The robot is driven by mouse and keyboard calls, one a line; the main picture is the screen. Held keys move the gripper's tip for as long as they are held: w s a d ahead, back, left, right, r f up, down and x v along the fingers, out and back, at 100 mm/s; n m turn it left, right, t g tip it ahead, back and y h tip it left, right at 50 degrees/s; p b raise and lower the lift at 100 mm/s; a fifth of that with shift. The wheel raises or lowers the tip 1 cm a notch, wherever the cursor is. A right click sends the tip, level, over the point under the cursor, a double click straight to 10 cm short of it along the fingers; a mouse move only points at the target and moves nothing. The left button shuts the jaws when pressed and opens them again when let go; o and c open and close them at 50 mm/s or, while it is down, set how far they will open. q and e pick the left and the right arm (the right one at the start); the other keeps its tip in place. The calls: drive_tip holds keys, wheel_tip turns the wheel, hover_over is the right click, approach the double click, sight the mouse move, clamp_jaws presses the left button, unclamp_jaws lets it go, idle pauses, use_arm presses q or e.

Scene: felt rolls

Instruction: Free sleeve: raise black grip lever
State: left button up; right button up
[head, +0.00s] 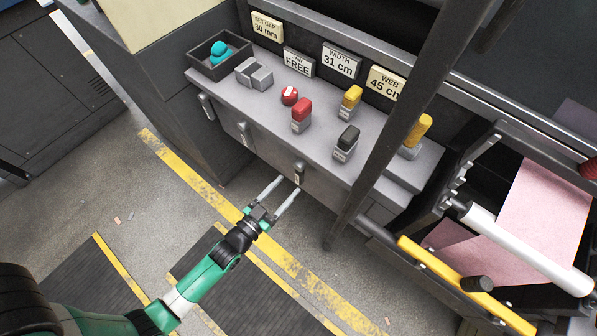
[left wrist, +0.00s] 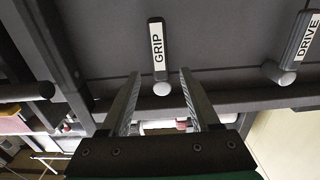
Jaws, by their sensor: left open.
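The black grip lever (left wrist: 159,40) bears a white label reading GRIP, and its pale round end lies between my left fingers in the left wrist view. In the head view a black lever (head: 299,172) on the console's front face, close to the fingertips, appears to be the same one; its lettering is too small to read there. My left gripper (head: 287,186) is open and empty; its two fingers also show in the left wrist view (left wrist: 160,75). Contact with the lever cannot be told. My right gripper is out of view.
A lever marked DRIVE (left wrist: 301,40) stands beside the grip lever. The grey console (head: 245,95) carries red, black and yellow controls and a dark tray (head: 203,75). A dark post crosses its right part. A white roller (head: 520,245) and pink felt (head: 545,205) are at right.

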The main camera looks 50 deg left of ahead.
sight(297, 175)
use_arm(q)
drive_tip(key=w, duration=0.2)
drive_tip(key=w+b, duration=0.1)
drive_tip(key=w, duration=0.1)
drive_tip(key=w+a, duration=0.1)
drive_tip(key=w, duration=0.2)
drive_tip(key=shift+b, duration=0.4)
clamp_jaws()
idle(0.8)
